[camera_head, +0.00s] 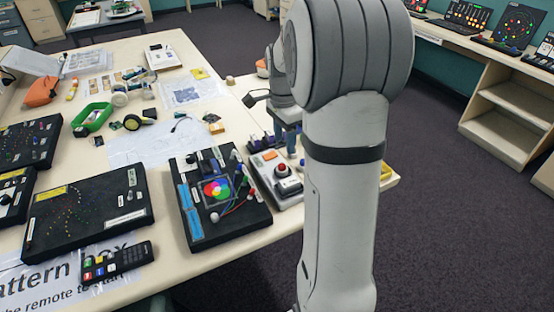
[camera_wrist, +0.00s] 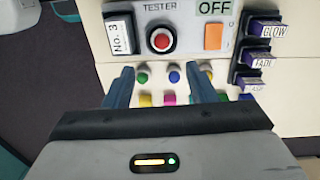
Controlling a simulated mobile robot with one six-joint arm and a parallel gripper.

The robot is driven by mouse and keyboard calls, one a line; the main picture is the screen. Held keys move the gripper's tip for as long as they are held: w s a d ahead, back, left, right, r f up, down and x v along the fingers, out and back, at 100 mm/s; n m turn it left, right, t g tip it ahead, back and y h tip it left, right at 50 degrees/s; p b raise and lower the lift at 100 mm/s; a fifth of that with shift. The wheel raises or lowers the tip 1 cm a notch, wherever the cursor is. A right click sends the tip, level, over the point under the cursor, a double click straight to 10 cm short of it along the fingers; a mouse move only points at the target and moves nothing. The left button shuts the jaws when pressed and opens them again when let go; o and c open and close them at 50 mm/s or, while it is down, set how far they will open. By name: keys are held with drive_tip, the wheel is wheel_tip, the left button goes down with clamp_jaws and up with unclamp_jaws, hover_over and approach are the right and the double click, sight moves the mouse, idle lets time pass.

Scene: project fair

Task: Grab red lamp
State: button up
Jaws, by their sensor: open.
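A red dome (camera_wrist: 161,40) in a dark ring sits on a pale panel marked TESTER (camera_wrist: 120,60); it also shows in the head view (camera_head: 284,169). I cannot tell whether it is the red lamp. Nearer my gripper (camera_wrist: 158,77), a row of small round pieces includes a green one (camera_wrist: 143,77) and a blue one (camera_wrist: 174,77). A second row has yellow (camera_wrist: 145,99), magenta (camera_wrist: 168,99) and other colours, partly hidden by my fingers. No red one shows there. My gripper is open, its blue fingers apart with nothing held, above the rows.
Purple-topped switches (camera_wrist: 262,28) stand right of the panel, close to the right finger. An orange block (camera_wrist: 213,36) lies under an OFF label. In the head view, a black board with coloured discs (camera_head: 198,231) lies left of the tester. My arm hides part of the table's right side.

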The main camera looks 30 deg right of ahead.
sight(282, 164)
drive_tip(key=shift+d+f, duration=0.15)
drive_tip(key=shift+f, duration=0.25)
drive_tip(key=f, duration=0.4)
drive_tip(key=a+f+p, duration=0.1)
drive_tip(key=f, duration=0.2)
drive_tip(key=shift+s, duration=0.1)
drive_tip(key=shift+c, duration=0.2)
drive_tip(key=c, duration=1)
drive_tip(key=shift+r, duration=0.1)
